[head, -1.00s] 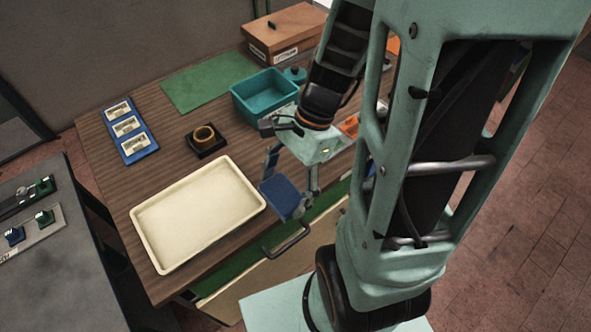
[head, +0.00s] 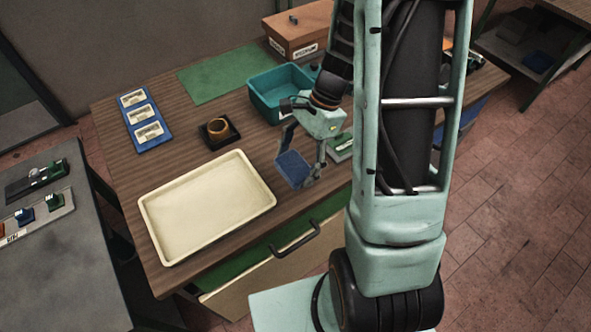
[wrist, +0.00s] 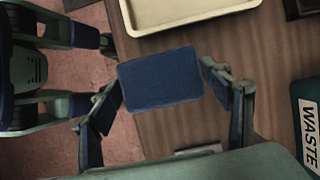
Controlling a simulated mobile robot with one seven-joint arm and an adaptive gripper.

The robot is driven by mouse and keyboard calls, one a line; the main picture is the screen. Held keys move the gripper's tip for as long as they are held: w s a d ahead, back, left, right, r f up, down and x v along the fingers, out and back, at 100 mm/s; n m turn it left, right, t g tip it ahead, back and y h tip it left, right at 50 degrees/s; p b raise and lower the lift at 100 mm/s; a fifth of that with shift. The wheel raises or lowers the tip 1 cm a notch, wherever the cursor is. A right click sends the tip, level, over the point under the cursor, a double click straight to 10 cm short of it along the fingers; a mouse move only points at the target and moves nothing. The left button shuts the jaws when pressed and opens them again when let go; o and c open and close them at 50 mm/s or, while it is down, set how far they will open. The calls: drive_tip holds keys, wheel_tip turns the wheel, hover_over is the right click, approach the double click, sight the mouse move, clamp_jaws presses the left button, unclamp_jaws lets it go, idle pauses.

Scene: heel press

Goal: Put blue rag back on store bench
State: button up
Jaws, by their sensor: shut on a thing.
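My gripper (head: 297,170) is shut on the blue rag (head: 292,167), a flat, dark blue rectangular pad. It holds the rag above the front edge of the wooden bench, right of the cream tray (head: 207,207). In the wrist view the rag (wrist: 160,80) sits between the two fingers, with wood and red floor beneath. A bench with green legs and a lower shelf (head: 510,50) stands at the far upper right. A grey bench (head: 60,270) stands at the left. The frames do not label either as the store bench.
On the wooden bench (head: 180,115) are a blue label board (head: 142,120), a brown ring on a dark base (head: 217,130), a green mat (head: 222,72), a teal waste bin (head: 268,100) and a box (head: 300,35). A drawer with a handle (head: 296,238) stands open at the front.

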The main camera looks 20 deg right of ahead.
sight(296, 169)
drive_tip(key=shift+w+d+f+b, duration=0.1)
drive_tip(key=shift+w+f+b, duration=0.25)
drive_tip(key=shift+f, duration=0.25)
drive_tip(key=shift+w+d+f+b, duration=0.1)
drive_tip(key=shift+w+f+b, duration=0.1)
drive_tip(key=shift+w+f, duration=0.35)
drive_tip(key=shift+f+b, duration=1.2)
drive_tip(key=shift+f, duration=0.4)
drive_tip(key=shift+f, duration=0.15)
drive_tip(key=o, duration=1.1)
drive_tip(key=shift+r, duration=0.25)
drive_tip(key=v, duration=1.2)
drive_tip(key=shift+b, duration=0.3)
